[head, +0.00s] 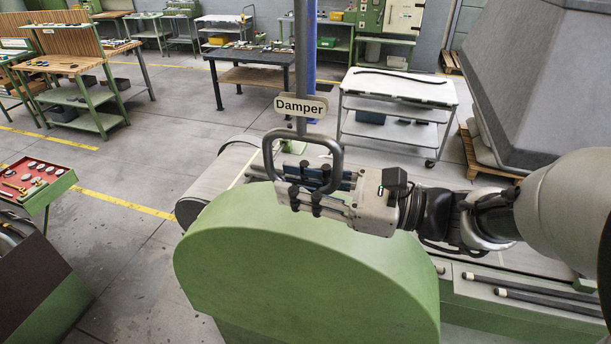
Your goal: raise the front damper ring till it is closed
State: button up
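The damper ring (267,155) is a grey rounded loop hanging under a sign reading "Damper" (301,106), below a vertical rod (301,50). It hangs above the rounded top of a green housing (290,255). My gripper (300,188) reaches in from the right, its fingers pointing left at the lower part of the ring. The fingers overlap the ring's lower bar in the head view. Whether they are closed on the bar or only around it cannot be told.
A blue post (310,45) stands behind the rod. A grey trolley (398,88) and a dark-topped workbench (250,57) stand behind. A large grey hood (545,75) is at upper right. A red tool tray (35,182) is at left. Floor between is open.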

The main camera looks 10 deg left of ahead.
jog(key=o, duration=0.4)
jog(key=shift+f, duration=0.1)
jog(key=shift+d, duration=0.1)
jog(key=d, duration=0.8)
jog(key=s+d, duration=0.1)
jog(key=d, duration=0.3)
jog(key=shift+a, duration=0.1)
